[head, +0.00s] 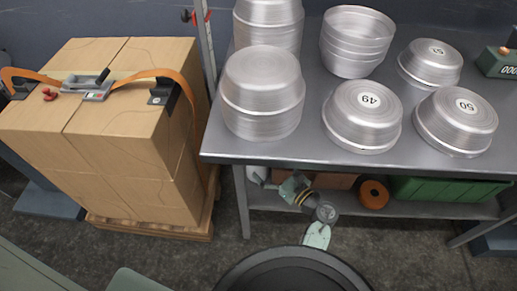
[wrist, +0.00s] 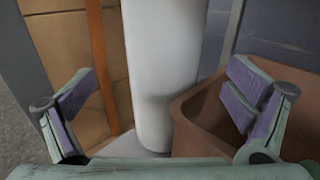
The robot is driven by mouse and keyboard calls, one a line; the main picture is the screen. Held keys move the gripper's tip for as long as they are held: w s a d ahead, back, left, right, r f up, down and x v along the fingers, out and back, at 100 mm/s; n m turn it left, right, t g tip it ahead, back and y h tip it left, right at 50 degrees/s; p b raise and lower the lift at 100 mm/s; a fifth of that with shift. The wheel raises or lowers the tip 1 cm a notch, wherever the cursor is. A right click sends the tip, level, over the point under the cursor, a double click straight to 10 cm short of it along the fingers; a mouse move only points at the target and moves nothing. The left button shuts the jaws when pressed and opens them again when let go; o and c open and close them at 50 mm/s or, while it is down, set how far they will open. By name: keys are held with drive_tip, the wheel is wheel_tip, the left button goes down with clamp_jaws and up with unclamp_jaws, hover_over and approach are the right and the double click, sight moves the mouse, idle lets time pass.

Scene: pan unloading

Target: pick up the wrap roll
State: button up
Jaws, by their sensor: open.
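The wrap roll is a plain white upright cylinder (wrist: 160,75) in the middle of the wrist view. Its top runs out of that picture, and its foot rests on a grey surface. In the head view only a small white part (head: 256,175) shows under the left end of the table. My gripper (wrist: 160,98) is open, with one purple-padded finger on each side of the roll in the picture. The roll appears ahead of the fingers, with gaps on both sides; I cannot tell the exact depth. In the head view my gripper (head: 287,187) is low, partly under the tabletop.
A brown bin (wrist: 200,110) stands close right of the roll. Strapped cardboard boxes (head: 130,130) on a pallet are at left. The metal table (head: 300,150) overhead carries pans (head: 362,115). An orange ring (head: 373,194) and green crate (head: 450,190) lie on the shelf.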

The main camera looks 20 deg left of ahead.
drive_tip(key=p+x, duration=0.1)
drive_tip(key=x, duration=0.6)
drive_tip(key=shift+w+p, duration=0.2)
drive_tip(key=shift+p, duration=0.2)
drive_tip(key=shift+d+r, duration=0.1)
drive_tip(key=shift+c, duration=0.4)
drive_tip(key=c, duration=1.9)
drive_tip(key=shift+r, duration=0.15)
drive_tip(key=shift+c, duration=0.3)
drive_tip(key=shift+r, duration=0.1)
